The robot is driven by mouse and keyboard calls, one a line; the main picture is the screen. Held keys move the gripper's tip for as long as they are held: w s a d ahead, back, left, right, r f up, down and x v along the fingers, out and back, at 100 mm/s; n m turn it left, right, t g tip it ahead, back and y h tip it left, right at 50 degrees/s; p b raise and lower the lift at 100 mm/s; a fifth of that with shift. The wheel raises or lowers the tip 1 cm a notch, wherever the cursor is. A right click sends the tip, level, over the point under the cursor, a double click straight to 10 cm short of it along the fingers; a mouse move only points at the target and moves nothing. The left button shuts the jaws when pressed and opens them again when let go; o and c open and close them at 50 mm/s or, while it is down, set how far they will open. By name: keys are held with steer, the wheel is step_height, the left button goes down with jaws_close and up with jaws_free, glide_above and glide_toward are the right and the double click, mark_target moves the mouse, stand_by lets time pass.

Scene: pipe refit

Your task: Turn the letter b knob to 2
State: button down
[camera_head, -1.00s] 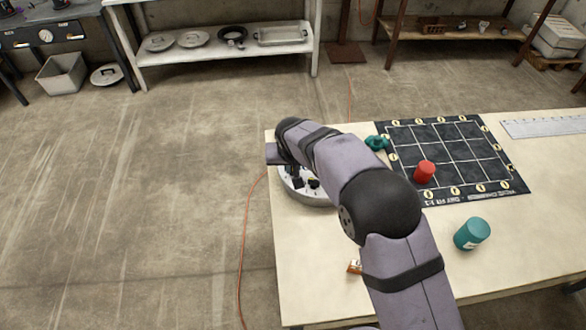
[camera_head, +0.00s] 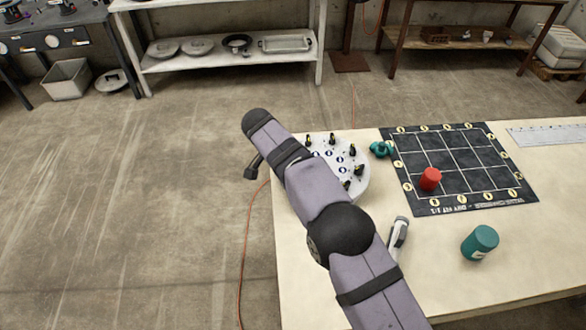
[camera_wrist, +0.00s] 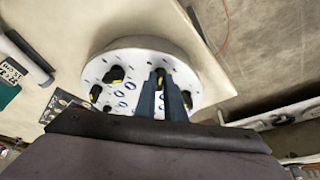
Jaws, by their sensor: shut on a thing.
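A white round panel (camera_head: 322,150) with several black-and-yellow knobs and blue ring marks sits at the left end of the table. It also shows in the wrist view (camera_wrist: 130,60). My gripper (camera_wrist: 160,88) has its two blue fingers shut on one knob (camera_wrist: 160,73) of this panel. I cannot read which letter or number belongs to that knob. Another knob (camera_wrist: 186,98) stands just right of the fingers, and one more (camera_wrist: 114,75) stands to their left. In the head view my arm covers the gripper and the panel's near-left part.
A dark grid mat (camera_head: 460,160) bears a red cylinder (camera_head: 430,179). A green valve-like part (camera_head: 380,149) lies between mat and panel. A teal cylinder (camera_head: 480,241) and a pale tool (camera_head: 398,235) lie nearer. An orange cable (camera_head: 243,235) runs along the floor.

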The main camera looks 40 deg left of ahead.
steer(key=shift+a+m+p, duration=0.1)
steer(key=shift+m+p, duration=0.25)
steer(key=shift+m, duration=0.15)
stand_by(0.3)
steer(key=c, duration=1.8)
jaws_free()
steer(key=shift+c, duration=0.2)
steer(key=b+v, duration=0.1)
steer(key=v, duration=0.6)
steer(key=shift+r, duration=0.25)
steer(key=shift+a, duration=0.1)
